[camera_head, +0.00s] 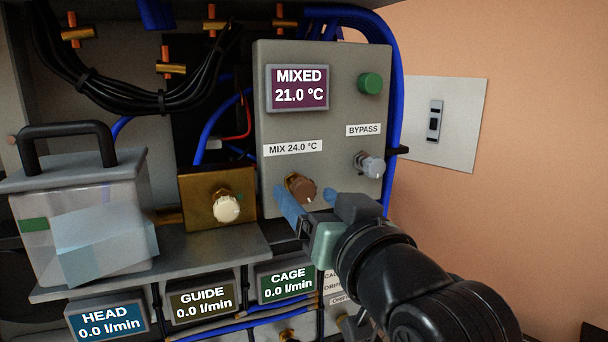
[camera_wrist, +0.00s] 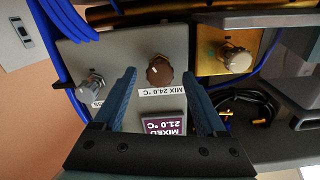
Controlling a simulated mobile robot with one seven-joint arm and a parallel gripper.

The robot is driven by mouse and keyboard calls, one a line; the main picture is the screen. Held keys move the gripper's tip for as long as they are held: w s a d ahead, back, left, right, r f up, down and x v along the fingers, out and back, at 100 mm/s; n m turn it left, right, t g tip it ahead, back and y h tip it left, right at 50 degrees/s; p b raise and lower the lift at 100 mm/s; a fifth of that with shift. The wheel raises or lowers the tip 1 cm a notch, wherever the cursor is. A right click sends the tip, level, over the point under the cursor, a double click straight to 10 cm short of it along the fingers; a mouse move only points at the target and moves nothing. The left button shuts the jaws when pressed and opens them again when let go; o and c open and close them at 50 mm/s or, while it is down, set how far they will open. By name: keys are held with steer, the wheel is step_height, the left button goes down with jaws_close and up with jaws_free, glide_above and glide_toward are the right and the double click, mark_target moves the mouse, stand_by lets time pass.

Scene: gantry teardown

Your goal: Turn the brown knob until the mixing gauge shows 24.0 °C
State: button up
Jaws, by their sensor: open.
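The brown knob (camera_head: 302,188) sits low on the grey panel (camera_head: 340,110), under a label reading "MIX 24.0 °C" (camera_head: 292,148). The mixing gauge (camera_head: 298,87) above it reads MIXED 21.0 °C. My gripper (camera_head: 306,203) is open in front of the panel, with its blue fingers near the knob in the head view. In the wrist view the knob (camera_wrist: 159,71) shows upside down, beyond and between the two fingertips (camera_wrist: 162,80). No finger visibly grips it. I cannot tell whether one finger touches it.
A bypass knob (camera_head: 370,165) is on the panel's right, with a green button (camera_head: 370,83) above. A brass block with a cream knob (camera_head: 227,207) is at left, beside a clear lidded box (camera_head: 90,230). HEAD (camera_head: 108,320), GUIDE (camera_head: 203,300) and CAGE (camera_head: 287,282) displays read 0.0 l/min.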

steer(key=shift+p+x, duration=0.35)
steer(key=shift+x, duration=0.95)
jaws_close()
